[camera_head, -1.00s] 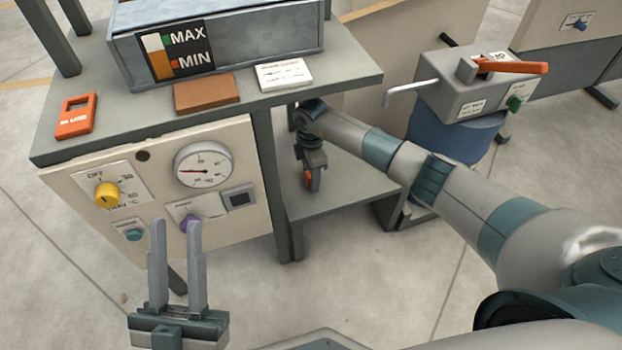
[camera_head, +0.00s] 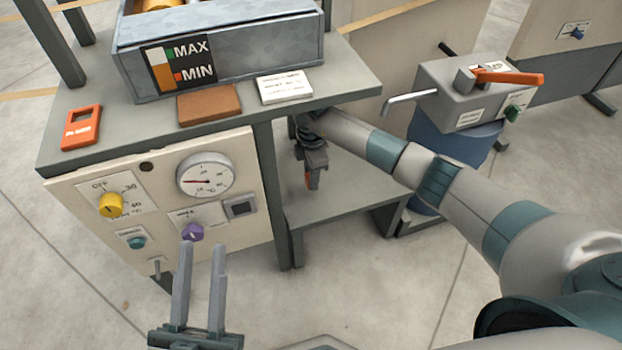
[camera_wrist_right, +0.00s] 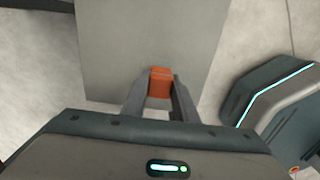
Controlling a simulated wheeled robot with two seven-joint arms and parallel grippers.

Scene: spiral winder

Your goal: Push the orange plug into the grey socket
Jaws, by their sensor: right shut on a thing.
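The orange plug (camera_wrist_right: 160,82) is between the fingers of my right gripper (camera_wrist_right: 158,95) in the right wrist view, and the fingers are shut on it. My left gripper (camera_head: 202,280) is in front of the panel's lower edge, fingers apart and empty. I cannot make out the grey socket in either view.
The control panel (camera_head: 250,240) carries a yellow knob (camera_head: 111,205), a gauge (camera_head: 205,176) and a purple knob (camera_head: 192,232). The bench above holds a grey bin (camera_head: 240,65), an orange tag (camera_head: 82,128) and a brown block (camera_head: 206,104). A blue drum (camera_head: 455,140) stands at the right. The low shelf (camera_head: 345,200) is mostly bare.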

